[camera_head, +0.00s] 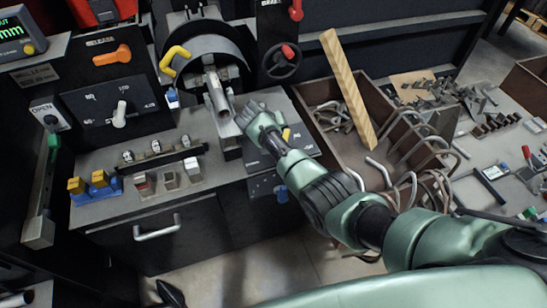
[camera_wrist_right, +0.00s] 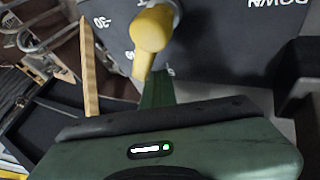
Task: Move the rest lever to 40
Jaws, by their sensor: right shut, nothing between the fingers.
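A yellow lever (camera_head: 287,134) stands on a dark panel beside my right gripper (camera_head: 252,117). In the right wrist view the yellow lever (camera_wrist_right: 152,40) is large, with its rounded knob toward the camera. The panel (camera_wrist_right: 225,40) behind it carries white marks, including 30 and DOWN, seen upside down. No 40 mark is readable. My right gripper (camera_wrist_right: 158,88) is shut and empty, with its dark green fingers just below the knob in that view. I cannot tell whether they touch it. No legible label names the rest lever. My left gripper is not in view.
A metal tube (camera_head: 217,95) on the bending machine stands left of my right gripper. A bin (camera_head: 335,152) with bent rods and a wooden plank (camera_head: 347,90) lies to the right. A white lever (camera_head: 119,115) is on another panel at left.

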